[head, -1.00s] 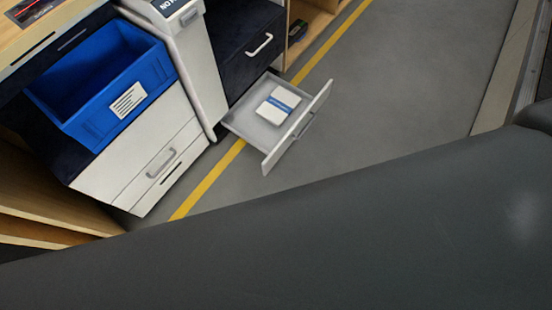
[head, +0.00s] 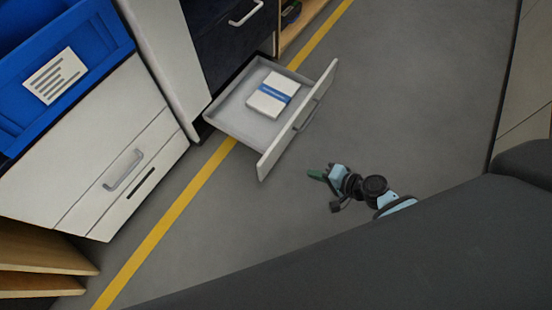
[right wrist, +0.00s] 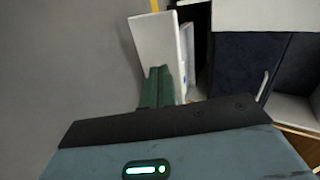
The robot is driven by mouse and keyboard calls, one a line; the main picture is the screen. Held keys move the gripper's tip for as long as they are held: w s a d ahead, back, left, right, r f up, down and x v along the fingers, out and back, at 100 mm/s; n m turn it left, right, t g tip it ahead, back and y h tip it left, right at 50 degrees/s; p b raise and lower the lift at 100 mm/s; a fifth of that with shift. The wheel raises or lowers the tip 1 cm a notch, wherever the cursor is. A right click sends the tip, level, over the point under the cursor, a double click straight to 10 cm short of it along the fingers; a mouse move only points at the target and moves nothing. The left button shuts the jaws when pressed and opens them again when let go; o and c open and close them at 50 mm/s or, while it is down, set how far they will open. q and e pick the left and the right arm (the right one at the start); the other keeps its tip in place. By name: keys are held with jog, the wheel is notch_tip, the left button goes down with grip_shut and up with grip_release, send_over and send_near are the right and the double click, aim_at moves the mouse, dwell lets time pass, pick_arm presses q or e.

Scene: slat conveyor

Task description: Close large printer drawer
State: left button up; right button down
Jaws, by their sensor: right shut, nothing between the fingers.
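The large drawer (head: 235,121) is pulled out low above the floor under the dark cabinet. Its white front panel (head: 298,120) has a handle on the outer face, and a white paper pack with a blue band (head: 273,95) lies inside. My right gripper (head: 312,174) is shut and empty. It is to the right of the drawer front's near end in the head view, with floor visible between them. In the right wrist view, the green fingertips (right wrist: 160,73) are together and overlap the white drawer front (right wrist: 155,42). Whether they touch it is unclear. My left gripper is out of view.
A blue bin (head: 65,75) sits above a white cabinet with a closed drawer (head: 125,170) at the left. A dark upper drawer (head: 230,35) is closed above the open one. A yellow line (head: 165,225) crosses the grey floor, which is clear to the right.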

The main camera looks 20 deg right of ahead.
jog(key=w, duration=0.2)
jog(key=b, duration=0.5)
send_near(270, 154)
jog(key=x, duration=0.3)
jog(key=f+x, duration=0.1)
jog(key=x, duration=0.2)
jog(key=shift+s+d, duration=0.2)
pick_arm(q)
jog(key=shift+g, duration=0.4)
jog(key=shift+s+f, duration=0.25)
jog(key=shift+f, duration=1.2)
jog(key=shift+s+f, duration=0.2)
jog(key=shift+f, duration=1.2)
pick_arm(e)
jog(key=shift+w+a, duration=0.25)
jog(key=shift+w, duration=0.1)
jog(key=shift+w+a, duration=0.1)
